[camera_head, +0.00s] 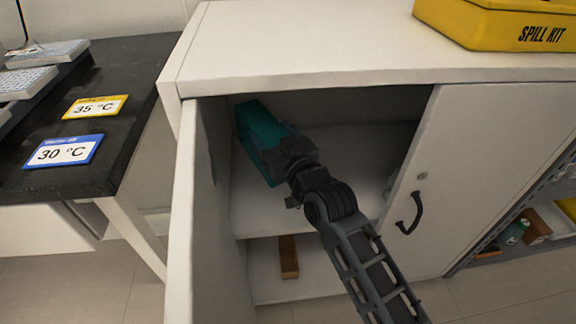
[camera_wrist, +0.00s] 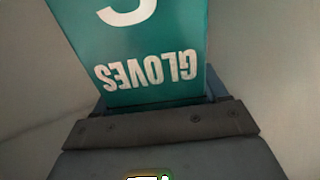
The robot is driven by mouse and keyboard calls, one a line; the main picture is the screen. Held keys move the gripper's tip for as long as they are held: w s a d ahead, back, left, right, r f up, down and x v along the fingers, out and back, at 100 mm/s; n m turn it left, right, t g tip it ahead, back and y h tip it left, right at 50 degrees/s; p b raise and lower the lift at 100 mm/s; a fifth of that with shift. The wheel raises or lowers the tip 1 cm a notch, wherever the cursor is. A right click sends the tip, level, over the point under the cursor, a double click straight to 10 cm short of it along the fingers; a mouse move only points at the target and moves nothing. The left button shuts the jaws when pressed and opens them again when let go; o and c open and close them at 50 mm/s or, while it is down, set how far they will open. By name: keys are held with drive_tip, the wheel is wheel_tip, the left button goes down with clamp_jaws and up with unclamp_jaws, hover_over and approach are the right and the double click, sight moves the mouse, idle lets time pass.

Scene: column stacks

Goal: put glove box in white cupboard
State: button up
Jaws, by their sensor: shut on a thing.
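The glove box (camera_head: 260,132) is teal and is inside the white cupboard (camera_head: 300,40), on the left of its upper compartment. In the wrist view the glove box (camera_wrist: 140,45) shows the word GLOVES upside down. My gripper (camera_head: 282,155) reaches into the cupboard and is shut on the near end of the glove box. The fingertips are mostly hidden by the box and the wrist. The box is tilted, and I cannot tell whether it touches the shelf (camera_head: 270,208). The cupboard's left door stands open and its right door (camera_head: 460,180) is closed.
A brown block (camera_head: 288,257) lies in the lower compartment. A yellow spill kit (camera_head: 500,22) stands on the cupboard top. On the left is a black bench (camera_head: 120,75) with signs reading 35 °C (camera_head: 95,107) and 30 °C (camera_head: 63,151). The right of the upper shelf looks clear.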

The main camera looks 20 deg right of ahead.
wheel_tip(320, 180, down, 8)
drive_tip(key=b, duration=0.4)
drive_tip(key=shift+f, duration=0.2)
drive_tip(key=shift+r, duration=0.1)
drive_tip(key=o, duration=0.9)
drive_tip(key=shift+f, duration=0.25)
drive_tip(key=o, duration=0.5)
drive_tip(key=shift+r, duration=0.1)
drive_tip(key=shift+r, duration=0.15)
drive_tip(key=s, duration=0.8)
drive_tip(key=s+d, duration=0.1)
drive_tip(key=s, duration=0.3)
